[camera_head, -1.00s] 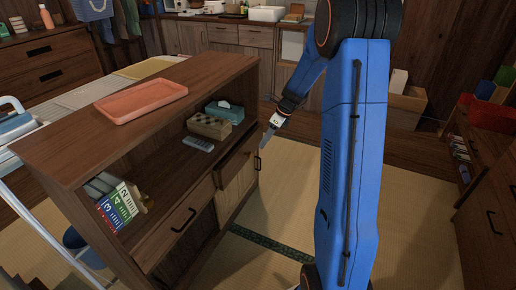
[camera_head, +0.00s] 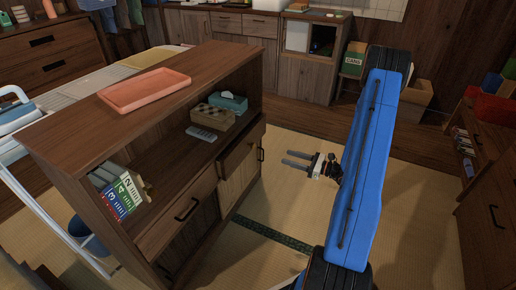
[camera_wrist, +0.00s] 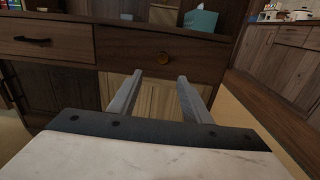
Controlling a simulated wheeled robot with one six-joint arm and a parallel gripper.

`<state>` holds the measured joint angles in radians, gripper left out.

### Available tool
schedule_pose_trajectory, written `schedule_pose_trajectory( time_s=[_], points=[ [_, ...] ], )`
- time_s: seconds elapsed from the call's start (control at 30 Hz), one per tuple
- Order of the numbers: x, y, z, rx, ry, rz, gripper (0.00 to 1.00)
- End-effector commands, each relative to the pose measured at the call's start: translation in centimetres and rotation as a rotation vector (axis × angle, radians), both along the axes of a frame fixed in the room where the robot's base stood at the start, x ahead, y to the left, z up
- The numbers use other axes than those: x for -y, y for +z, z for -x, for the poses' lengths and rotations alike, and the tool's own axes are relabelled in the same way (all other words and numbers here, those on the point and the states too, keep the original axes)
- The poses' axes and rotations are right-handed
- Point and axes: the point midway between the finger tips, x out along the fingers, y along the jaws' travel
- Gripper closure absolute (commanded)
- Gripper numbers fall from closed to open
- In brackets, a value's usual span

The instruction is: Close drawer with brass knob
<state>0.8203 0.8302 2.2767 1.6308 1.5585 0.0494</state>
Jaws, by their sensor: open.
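The drawer with the brass knob (camera_wrist: 163,57) has a dark wooden front (camera_wrist: 125,46) and sits in the right half of the low wooden cabinet. In the head view this drawer (camera_head: 238,147) sticks out a little from the cabinet; its knob is too small to make out there. My gripper (camera_head: 285,158) is open and empty, to the right of the drawer and apart from it, its fingers pointing left toward the cabinet. In the wrist view my gripper (camera_wrist: 160,76) has its fingertips just below the knob in the picture, one on either side.
A drawer with a black bar handle (camera_head: 186,208) is beside it on the cabinet, with a lighter door (camera_wrist: 150,95) below the knobbed drawer. The cabinet top (camera_head: 75,125) bears a pink tray (camera_head: 145,92). A tissue box (camera_head: 229,102) stands on the shelf. Tatami floor (camera_head: 300,205) is clear in front.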

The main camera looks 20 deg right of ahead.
Motion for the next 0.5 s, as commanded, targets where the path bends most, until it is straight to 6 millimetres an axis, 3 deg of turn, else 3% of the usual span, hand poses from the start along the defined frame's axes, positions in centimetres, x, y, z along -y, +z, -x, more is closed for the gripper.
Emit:
schedule_pose_trajectory(
  time_s=[0.17, 0.5],
  points=[
    [0.1, -0.2, -0.3, 0.019, -0.024, 0.005, 0.56],
    [-2.8, -0.1, -4.0, 0.018, -0.019, 0.005, 0.56]
  ],
)
